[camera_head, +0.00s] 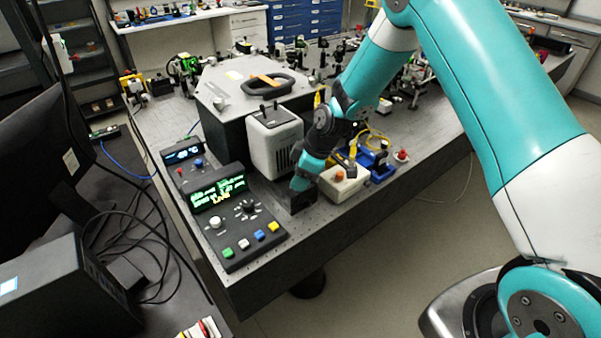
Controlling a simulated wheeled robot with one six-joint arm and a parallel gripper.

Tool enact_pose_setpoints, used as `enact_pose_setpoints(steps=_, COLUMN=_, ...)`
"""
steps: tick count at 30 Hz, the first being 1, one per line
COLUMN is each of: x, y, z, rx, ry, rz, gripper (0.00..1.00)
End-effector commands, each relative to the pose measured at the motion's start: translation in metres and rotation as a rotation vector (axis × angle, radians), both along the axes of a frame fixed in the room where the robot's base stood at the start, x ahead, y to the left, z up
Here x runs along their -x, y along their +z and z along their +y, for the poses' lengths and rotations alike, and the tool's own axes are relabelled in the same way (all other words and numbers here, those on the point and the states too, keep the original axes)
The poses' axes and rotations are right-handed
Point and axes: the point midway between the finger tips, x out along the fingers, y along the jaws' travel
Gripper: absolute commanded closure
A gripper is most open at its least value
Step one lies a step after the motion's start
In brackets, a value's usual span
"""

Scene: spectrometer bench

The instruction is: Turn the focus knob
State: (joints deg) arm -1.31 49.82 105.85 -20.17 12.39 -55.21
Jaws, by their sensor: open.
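A dark control panel (237,235) lies on the near left part of the bench. It carries a white knob (215,222), a black knob (249,207) with marks around it, and coloured buttons. I cannot read which knob is the focus knob. My gripper (300,189) is open and points down just right of the panel, above or beside a small dark block (300,204). It is apart from both panel knobs. The fingertips are small and partly merge with the block, so I cannot tell whether they touch it.
A green-lit display (217,189) stands behind the panel. A white and grey unit (273,143) stands behind my gripper. A cream box with an orange button (345,184) and a blue tray (378,164) stand to its right. A monitor (45,150) is at left.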

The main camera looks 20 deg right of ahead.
Motion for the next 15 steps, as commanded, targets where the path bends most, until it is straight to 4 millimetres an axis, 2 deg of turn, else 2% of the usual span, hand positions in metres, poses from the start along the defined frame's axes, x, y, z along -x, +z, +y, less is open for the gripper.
enact_pose_setpoints(steps=8, x=-0.0002, y=-0.0019, z=0.0006, rx=0.0, ry=0.0, rz=0.0, gripper=0.52)
enact_pose_setpoints(steps=13, x=-0.0002, y=-0.0016, z=0.0005, rx=0.0, ry=0.0, rz=0.0, gripper=0.89)
enact_pose_setpoints(steps=15, x=-0.0002, y=-0.0016, z=0.0005, rx=0.0, ry=0.0, rz=0.0, gripper=1.0)
